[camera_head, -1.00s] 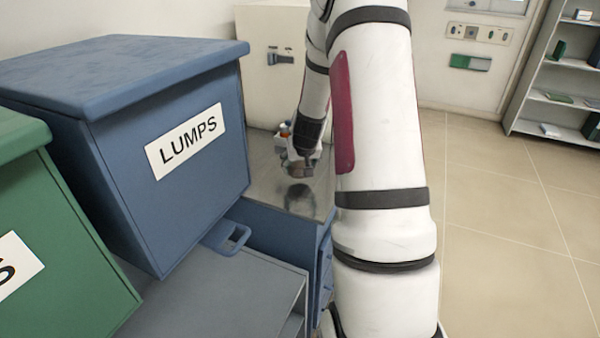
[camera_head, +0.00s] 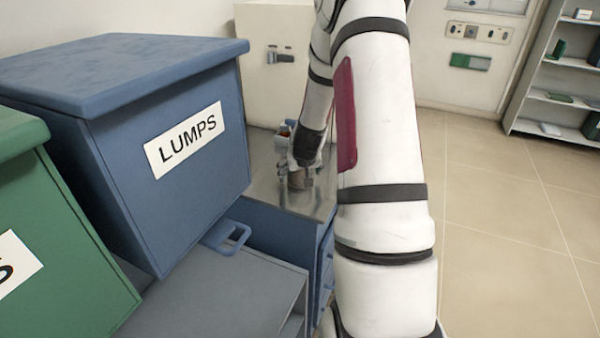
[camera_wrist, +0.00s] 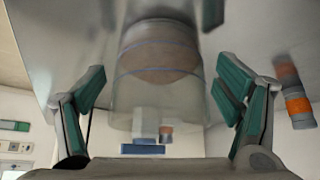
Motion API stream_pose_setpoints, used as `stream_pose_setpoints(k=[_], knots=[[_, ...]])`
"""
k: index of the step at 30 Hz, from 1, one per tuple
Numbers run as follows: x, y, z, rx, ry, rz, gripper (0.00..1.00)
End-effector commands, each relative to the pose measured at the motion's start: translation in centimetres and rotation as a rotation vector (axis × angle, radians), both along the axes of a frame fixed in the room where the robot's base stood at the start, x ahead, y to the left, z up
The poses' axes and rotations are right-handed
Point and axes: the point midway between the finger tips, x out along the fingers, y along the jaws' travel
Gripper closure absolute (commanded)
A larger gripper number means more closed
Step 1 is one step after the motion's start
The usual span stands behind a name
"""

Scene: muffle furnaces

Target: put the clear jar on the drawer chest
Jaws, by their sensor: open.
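The clear jar (camera_wrist: 158,85) with brownish contents is between the fingers of my gripper (camera_wrist: 165,95) in the wrist view. Gaps show on both sides of it, so my gripper is open around it. In the head view the jar's brown part (camera_head: 298,182) shows small below my gripper (camera_head: 305,172), at the metal top of the blue drawer chest (camera_head: 265,195). The jar looks upright with its base at that top; exact contact is hard to tell. My arm hides the chest's right part.
A blue LUMPS bin (camera_head: 180,185) stands close at left, beside a green bin (camera_head: 60,240). An orange-banded object (camera_wrist: 295,100) lies to the right in the wrist view. A beige furnace (camera_head: 265,85) is behind. Open floor (camera_head: 500,220) lies right.

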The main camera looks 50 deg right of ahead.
Motion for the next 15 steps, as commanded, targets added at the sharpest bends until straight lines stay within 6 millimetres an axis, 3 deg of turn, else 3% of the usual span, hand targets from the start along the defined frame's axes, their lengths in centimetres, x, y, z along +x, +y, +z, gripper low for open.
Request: stream_pose_setpoints(k=[7, 15], knots=[[-0.4, 0.4, 1.4, -0.002, -0.002, 0.001, 0.16], [-2.8, 2.0, 5.9, -0.003, -0.003, 0.001, 0.16]])
